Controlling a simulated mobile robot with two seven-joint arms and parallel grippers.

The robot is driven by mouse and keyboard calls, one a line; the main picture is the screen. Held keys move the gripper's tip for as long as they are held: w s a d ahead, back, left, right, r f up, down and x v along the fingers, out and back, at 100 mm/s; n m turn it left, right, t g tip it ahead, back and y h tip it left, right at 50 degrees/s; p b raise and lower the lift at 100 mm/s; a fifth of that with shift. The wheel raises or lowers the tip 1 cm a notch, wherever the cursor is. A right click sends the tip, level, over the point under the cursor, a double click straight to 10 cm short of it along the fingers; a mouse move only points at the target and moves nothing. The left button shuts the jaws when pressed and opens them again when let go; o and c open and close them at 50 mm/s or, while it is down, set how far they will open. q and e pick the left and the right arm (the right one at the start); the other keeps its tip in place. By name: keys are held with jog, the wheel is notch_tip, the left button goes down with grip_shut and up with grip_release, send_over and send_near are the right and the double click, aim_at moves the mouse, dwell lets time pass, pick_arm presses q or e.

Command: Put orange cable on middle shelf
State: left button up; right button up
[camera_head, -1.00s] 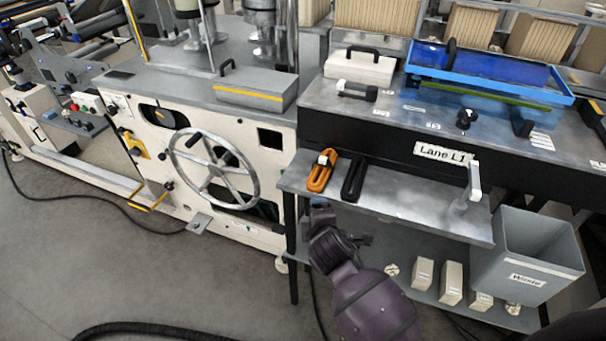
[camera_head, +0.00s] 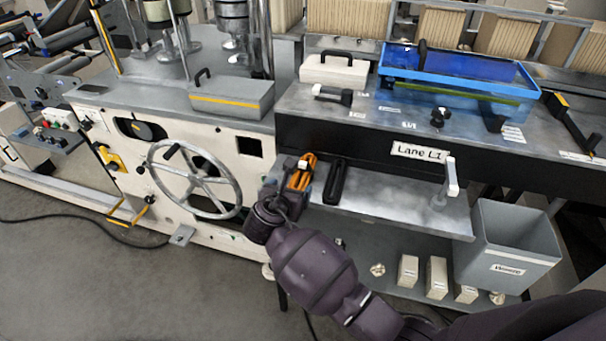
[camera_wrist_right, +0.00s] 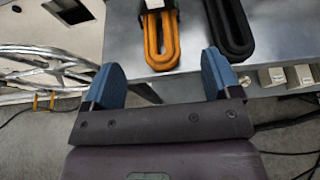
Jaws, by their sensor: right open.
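The orange cable (camera_head: 303,172) is a looped bundle with a pale band, lying on the middle shelf (camera_head: 385,207) near its left end. It also shows at the top of the right wrist view (camera_wrist_right: 161,40), with a dark and white band at its far end. My right gripper (camera_wrist_right: 164,75) is open and empty. Its two blue fingertips are just short of the shelf's edge, one on each side of the cable's near end. In the head view the right gripper (camera_head: 285,185) partly covers the shelf's left corner. My left gripper is not in view.
A black cable bundle (camera_head: 336,181) lies on the shelf just right of the orange one. The handwheel (camera_head: 196,180) stands close on the left. A grey bin (camera_head: 508,245) and several small boxes (camera_head: 436,277) are lower right. The shelf's middle is clear.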

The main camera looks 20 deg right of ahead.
aim_at(299, 178)
jog(key=shift+b+x, duration=0.45)
jog(key=shift+x, duration=3.4)
jog(key=shift+a, duration=0.1)
jog(key=c, duration=1.1)
